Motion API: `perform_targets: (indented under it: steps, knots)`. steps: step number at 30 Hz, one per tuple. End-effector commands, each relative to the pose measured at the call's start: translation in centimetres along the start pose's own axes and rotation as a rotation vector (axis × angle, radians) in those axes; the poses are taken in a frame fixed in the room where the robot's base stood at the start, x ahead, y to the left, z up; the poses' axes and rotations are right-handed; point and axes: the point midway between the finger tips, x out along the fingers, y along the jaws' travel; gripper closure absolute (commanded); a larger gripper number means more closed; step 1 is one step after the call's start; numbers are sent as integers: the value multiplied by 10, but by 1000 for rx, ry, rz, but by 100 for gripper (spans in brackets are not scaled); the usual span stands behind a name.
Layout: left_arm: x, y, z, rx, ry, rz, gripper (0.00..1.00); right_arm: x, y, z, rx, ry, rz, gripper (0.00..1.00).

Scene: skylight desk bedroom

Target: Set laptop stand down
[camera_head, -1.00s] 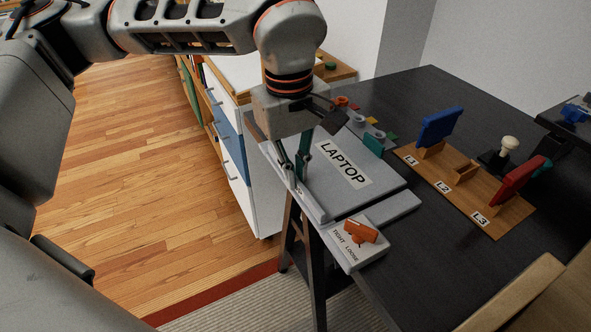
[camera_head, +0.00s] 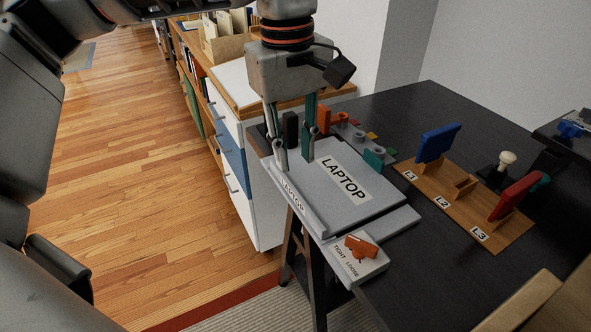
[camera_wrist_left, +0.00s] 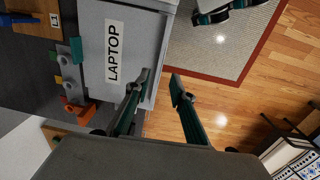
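The laptop stand (camera_head: 377,204) is a grey slab with a white LAPTOP label. It lies at the desk's left edge in the head view, its lipped side facing left. It also shows in the wrist view (camera_wrist_left: 96,75) at upper left. My left gripper (camera_head: 296,160) points down over the lipped edge. Its two fingers are apart, one on each side of that edge. In the wrist view the left gripper (camera_wrist_left: 158,88) shows a clear gap between its fingertips. Whether a finger touches the stand is hard to tell.
A grey TIGHT/LOOSE block with an orange knob (camera_head: 361,246) sits by the stand's near corner. A wooden rack (camera_head: 465,208) labelled L1, L2, L3 holds blue and red pieces. An orange piece (camera_head: 323,119) stands behind the stand. Drawers (camera_head: 235,165) are left of the desk.

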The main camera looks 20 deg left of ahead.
Motion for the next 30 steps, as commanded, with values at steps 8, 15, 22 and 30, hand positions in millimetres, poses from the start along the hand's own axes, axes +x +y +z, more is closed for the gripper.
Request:
perform_targets:
  steps: [8, 15, 22, 30]
  knots:
    - [-29, 0, 1, 0, 6, -5, 89, -4, -2, -1, 4, -4, -3, 60]
    - [12, 0, 6, 6, 119, -53, 89, -13, 1, -19, 5, 4, -3, 60]
    - [37, -1, 3, 3, 120, -55, 89, -11, 2, -15, 4, 2, -2, 60]
    - [69, -5, 0, 4, 118, -56, 89, -11, 1, -16, 5, 2, -2, 60]
